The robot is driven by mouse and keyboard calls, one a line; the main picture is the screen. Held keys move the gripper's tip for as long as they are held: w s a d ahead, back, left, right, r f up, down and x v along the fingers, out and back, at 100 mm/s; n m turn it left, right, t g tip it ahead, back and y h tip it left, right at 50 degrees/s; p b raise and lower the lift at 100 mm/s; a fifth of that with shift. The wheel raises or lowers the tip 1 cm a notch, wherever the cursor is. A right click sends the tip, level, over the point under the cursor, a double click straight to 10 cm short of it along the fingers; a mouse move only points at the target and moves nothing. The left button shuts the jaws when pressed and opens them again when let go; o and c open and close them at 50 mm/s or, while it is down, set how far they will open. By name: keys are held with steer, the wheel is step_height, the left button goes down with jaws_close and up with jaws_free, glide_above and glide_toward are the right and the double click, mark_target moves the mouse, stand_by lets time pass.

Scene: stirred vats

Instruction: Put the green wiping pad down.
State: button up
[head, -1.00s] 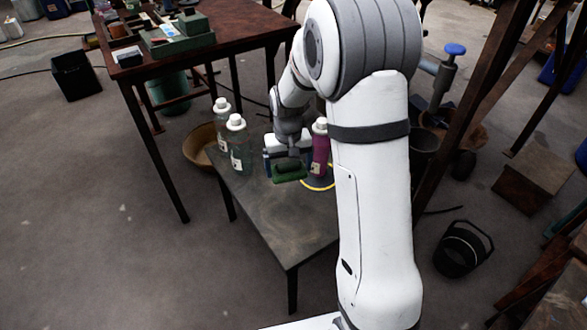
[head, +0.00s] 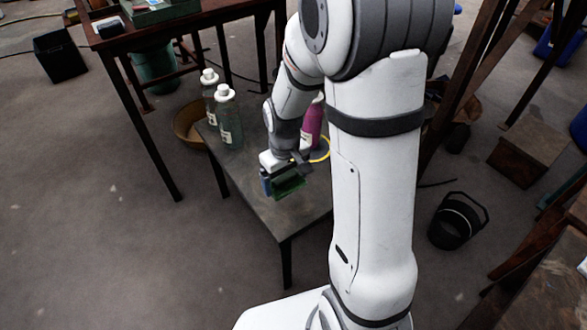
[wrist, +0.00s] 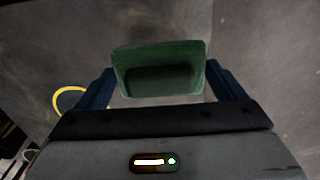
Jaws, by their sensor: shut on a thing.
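The green wiping pad (head: 289,187) is held at the low grey table (head: 243,171), near its right front part. In the wrist view the pad (wrist: 160,54) sits between the two blue fingers of my gripper (wrist: 160,84), which is shut on it. In the head view my gripper (head: 283,184) is just above or at the table top. I cannot tell whether the pad touches the table. My arm hides part of the table's right side.
Two clear bottles with white caps (head: 229,122) stand at the table's far left. A magenta bottle (head: 312,124) and a yellow ring (head: 321,150) are behind my gripper. The table's front part is clear.

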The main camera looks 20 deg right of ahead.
mark_target(287, 204)
step_height(287, 204, down, 8)
steer(key=b, duration=0.2)
steer(key=shift+r+b, duration=0.15)
steer(key=shift+b, duration=0.25)
steer(key=o, duration=0.8)
steer(key=shift+c, duration=0.2)
